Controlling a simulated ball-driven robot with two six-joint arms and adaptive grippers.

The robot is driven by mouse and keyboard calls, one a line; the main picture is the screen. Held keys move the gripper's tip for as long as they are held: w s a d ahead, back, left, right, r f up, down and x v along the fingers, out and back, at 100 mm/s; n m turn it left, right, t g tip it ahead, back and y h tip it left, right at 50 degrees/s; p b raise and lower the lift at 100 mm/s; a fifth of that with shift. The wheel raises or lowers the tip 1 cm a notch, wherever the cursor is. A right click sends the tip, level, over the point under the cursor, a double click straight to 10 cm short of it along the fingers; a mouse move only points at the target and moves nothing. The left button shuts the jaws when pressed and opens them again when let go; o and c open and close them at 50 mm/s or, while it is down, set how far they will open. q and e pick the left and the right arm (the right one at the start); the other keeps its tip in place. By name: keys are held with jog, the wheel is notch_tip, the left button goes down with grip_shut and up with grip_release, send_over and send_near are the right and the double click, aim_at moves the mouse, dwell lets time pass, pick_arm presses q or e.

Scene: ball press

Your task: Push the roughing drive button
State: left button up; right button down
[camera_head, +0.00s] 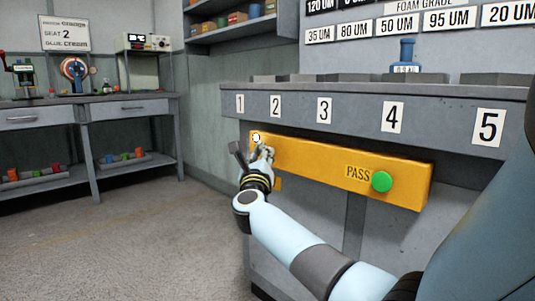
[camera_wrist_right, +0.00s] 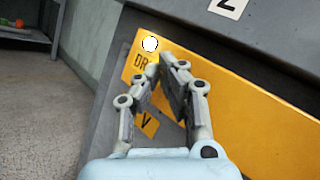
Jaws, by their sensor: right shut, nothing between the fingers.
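A white round button (camera_head: 256,137) sits at the left end of a yellow panel (camera_head: 310,163) under the numbered counter. It also shows in the right wrist view (camera_wrist_right: 151,44), with a partly covered label starting "DR" just below it. My right gripper (camera_head: 262,150) is shut and empty, in front of the panel's left end and just below the button. In the right wrist view its fingertips (camera_wrist_right: 160,62) show just below and right of the button; I cannot tell whether they touch the panel. My left gripper is not in view.
A green button (camera_head: 381,181) marked PASS is on the panel's right end. The grey counter (camera_head: 350,100) with numbers 1 to 5 overhangs the panel. A blue bottle (camera_head: 405,55) stands on it. Open floor (camera_head: 120,240) lies left, before a workbench (camera_head: 88,101).

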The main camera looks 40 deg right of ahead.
jog(key=shift+d, duration=0.25)
jog(key=shift+a, duration=0.15)
dwell(0.4)
jog(key=shift+a, duration=0.75)
jog(key=shift+s+a, duration=0.15)
jog(key=shift+a, duration=1.1)
jog(key=shift+s+a, duration=0.1)
jog(key=shift+a, duration=1.15)
